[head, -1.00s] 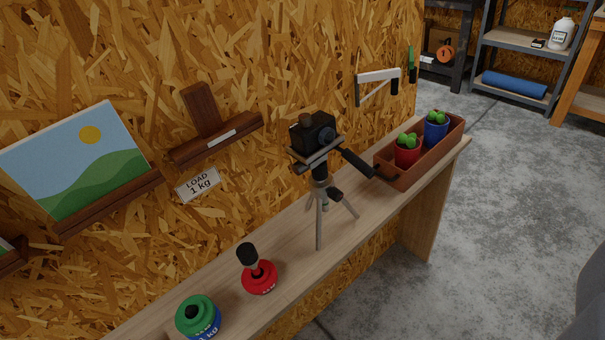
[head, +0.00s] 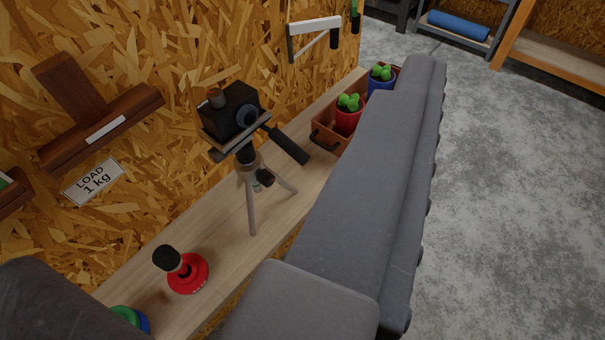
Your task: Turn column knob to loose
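A small tripod (head: 251,205) stands upright on the plank bench, a little left of the picture's middle. A black camera (head: 230,112) sits on its head, and a black handle (head: 287,146) slants down to the right from the head. A small black knob (head: 265,178) sticks out on the right side of the column, just above the spread legs. I cannot read whether it is tight or loose. My gripper is not in view.
A red weight (head: 190,277) with a black-topped post stands left of the tripod, a green and blue one (head: 130,319) at bottom left. A brown planter (head: 323,136) with potted cacti is behind right. A chipboard wall (head: 190,50) backs the bench (head: 215,225).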

